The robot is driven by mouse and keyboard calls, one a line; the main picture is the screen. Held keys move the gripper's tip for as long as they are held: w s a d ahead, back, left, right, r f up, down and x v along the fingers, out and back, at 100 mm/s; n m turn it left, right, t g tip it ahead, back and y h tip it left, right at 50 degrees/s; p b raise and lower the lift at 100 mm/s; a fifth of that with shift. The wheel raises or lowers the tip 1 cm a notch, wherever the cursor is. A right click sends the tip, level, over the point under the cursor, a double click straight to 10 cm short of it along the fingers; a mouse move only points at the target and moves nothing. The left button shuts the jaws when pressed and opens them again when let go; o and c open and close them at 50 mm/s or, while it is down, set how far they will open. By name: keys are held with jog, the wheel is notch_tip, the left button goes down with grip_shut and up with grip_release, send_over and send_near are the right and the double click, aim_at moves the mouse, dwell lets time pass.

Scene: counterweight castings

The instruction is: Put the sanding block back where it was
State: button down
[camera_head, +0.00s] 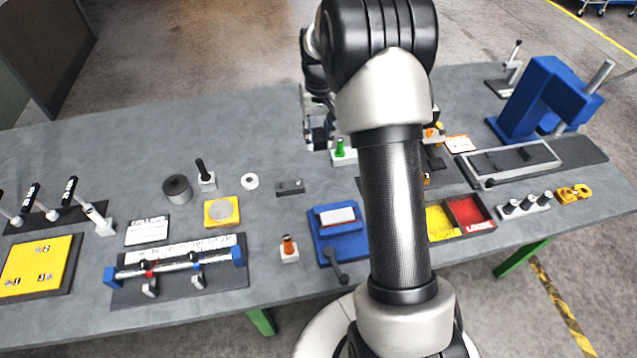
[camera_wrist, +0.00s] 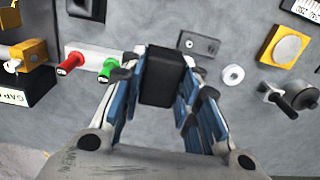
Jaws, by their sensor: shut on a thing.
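My gripper (camera_wrist: 160,95) is shut on a dark block, which I take to be the sanding block (camera_wrist: 163,75), seen between the blue finger pads in the wrist view. The block is held above the table (camera_head: 110,125). In the head view my gripper (camera_head: 318,132) is partly hidden behind my arm, over the far middle of the table, and the block cannot be made out there. A small grey plate (camera_head: 291,187) lies on the table nearby; it also shows just beyond the block in the wrist view (camera_wrist: 199,43).
A green-handled piece (camera_head: 340,148) stands close to my gripper. A white ring (camera_head: 250,181), a dark cylinder (camera_head: 177,188), a yellow plate (camera_head: 222,211) and a blue fixture (camera_head: 340,230) stand nearby. A blue press (camera_head: 545,100) is at the right. The table's far left is clear.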

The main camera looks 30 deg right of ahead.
aim_at(318, 186)
notch_tip(318, 186, down, 19)
jog(key=b, duration=0.2)
jog(key=shift+r+b, duration=0.2)
jog(key=shift+b, duration=0.15)
jog(key=shift+r, duration=0.1)
jog(key=c, duration=1.7)
grip_release()
jog(key=shift+f, duration=0.25)
jog(key=shift+o, duration=1.1)
jog(key=shift+r, duration=0.1)
